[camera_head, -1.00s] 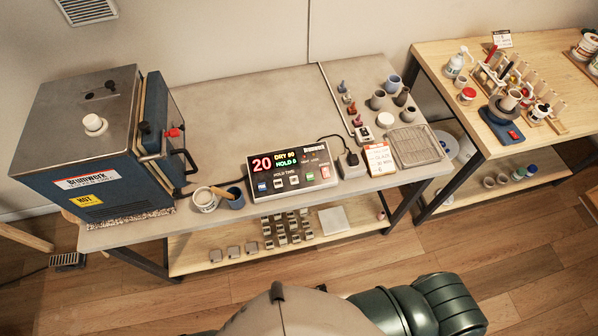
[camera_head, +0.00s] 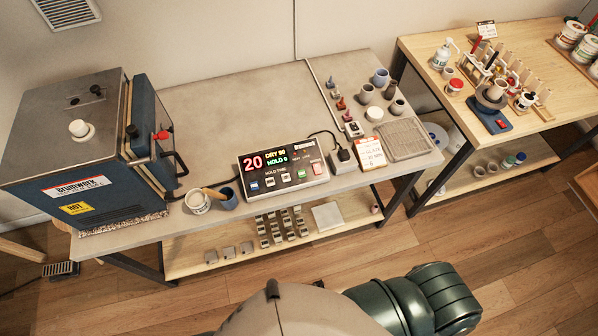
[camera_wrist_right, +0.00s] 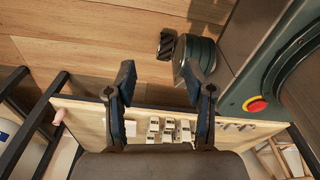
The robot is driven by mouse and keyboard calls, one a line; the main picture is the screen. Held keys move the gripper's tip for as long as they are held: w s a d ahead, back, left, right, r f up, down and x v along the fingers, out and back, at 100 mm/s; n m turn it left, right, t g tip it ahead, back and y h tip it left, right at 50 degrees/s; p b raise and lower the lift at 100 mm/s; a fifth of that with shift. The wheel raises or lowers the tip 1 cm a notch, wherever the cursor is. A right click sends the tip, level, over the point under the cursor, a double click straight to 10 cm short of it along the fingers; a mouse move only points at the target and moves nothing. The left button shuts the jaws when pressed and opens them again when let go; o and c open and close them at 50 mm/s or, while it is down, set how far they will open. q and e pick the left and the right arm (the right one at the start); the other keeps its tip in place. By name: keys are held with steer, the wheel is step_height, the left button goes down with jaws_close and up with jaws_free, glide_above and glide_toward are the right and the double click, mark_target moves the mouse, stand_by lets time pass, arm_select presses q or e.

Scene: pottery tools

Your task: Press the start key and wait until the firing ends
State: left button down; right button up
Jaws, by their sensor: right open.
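The kiln controller (camera_head: 283,170) sits at the front edge of the grey bench in the head view. Its display reads a red 20, with DRY and HOLD lines. A row of keys runs below, and a red key (camera_head: 317,168) sits at its right end; key labels are too small to read surely. The blue kiln (camera_head: 75,165) stands at the left of the bench with its door at its right side. My right gripper (camera_wrist_right: 160,82) is open and empty in the right wrist view, its fingers apart above the lower shelf and floor. My left gripper is not in view.
Small pots and cones fill the bench's right end. Wooden floor is open in front.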

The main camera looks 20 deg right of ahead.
steer(key=shift+c, duration=0.2)
stand_by(0.3)
jaws_close()
steer(key=shift+d, duration=0.1)
stand_by(1.1)
